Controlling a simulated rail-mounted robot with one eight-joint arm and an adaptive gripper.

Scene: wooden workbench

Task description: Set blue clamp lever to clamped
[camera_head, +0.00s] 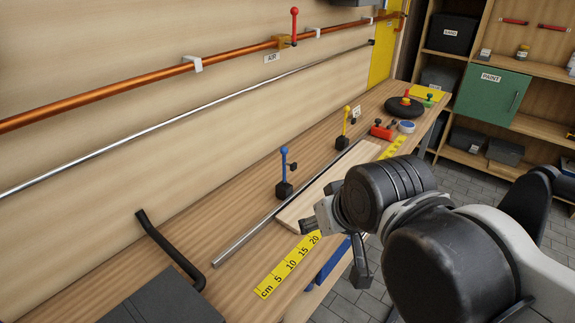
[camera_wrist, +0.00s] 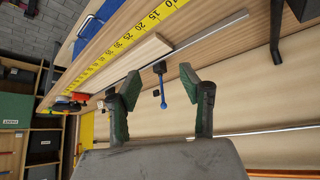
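The blue clamp lever (camera_head: 284,163) stands upright on a black base block (camera_head: 284,190) at the wall side of the workbench. In the wrist view the blue lever (camera_wrist: 163,92) shows in the gap between my fingers, beyond their tips. My gripper (camera_wrist: 160,80) is open, its two dark green-padded fingers well apart with nothing between them. In the head view my gripper (camera_head: 334,245) is over the front of the bench, right of and apart from the blue lever; my arm partly hides its fingers.
A yellow lever (camera_head: 344,122) stands farther along the bench. A wooden board (camera_head: 318,197), a metal rail (camera_head: 248,234) and a yellow ruler (camera_head: 288,265) lie between the blue lever and the front edge. A black bent handle (camera_head: 168,245) stands at the near left.

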